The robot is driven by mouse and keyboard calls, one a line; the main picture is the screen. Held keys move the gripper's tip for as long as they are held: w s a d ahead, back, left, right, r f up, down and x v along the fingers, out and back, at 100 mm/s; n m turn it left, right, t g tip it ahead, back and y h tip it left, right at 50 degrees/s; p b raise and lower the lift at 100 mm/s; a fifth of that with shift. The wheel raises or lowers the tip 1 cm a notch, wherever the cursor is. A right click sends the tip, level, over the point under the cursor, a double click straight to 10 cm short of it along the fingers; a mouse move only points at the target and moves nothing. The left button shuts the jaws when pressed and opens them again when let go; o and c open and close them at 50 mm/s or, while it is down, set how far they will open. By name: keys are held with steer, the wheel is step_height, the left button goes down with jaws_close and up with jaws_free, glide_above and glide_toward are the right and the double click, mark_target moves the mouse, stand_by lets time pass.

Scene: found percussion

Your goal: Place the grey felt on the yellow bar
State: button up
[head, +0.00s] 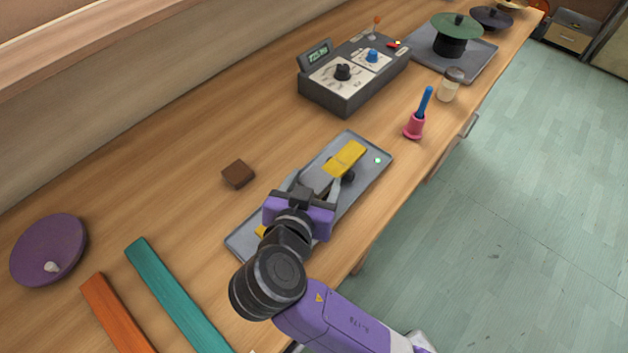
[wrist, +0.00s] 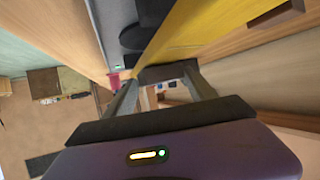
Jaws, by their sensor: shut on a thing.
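The yellow bar (head: 347,158) lies along a grey tray on the bench, its middle hidden by my gripper and the felt. It also shows large in the wrist view (wrist: 205,30). My gripper (head: 316,186) is over the bar's middle, with its fingers shut on the grey felt (head: 315,180). In the wrist view the felt (wrist: 168,73) is a dark grey piece spanning the fingertips, close by the yellow bar. I cannot tell whether the felt touches the bar.
The grey tray (head: 378,172) has a small lit spot at its far end. A pink bell with blue handle (head: 415,123), a jar (head: 451,85) and a control box (head: 350,75) stand beyond. A brown block (head: 238,174) lies left. Teal (head: 175,290) and orange (head: 115,312) bars lie nearer.

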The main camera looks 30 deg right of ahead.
steer(key=shift+f, duration=0.15)
steer(key=o, duration=1.3)
steer(key=shift+s+a+r, duration=0.1)
steer(key=shift+r, duration=0.2)
steer(key=b+v, duration=0.1)
steer(key=v, duration=1)
steer(key=shift+s+a, duration=0.2)
steer(key=shift+s, duration=0.1)
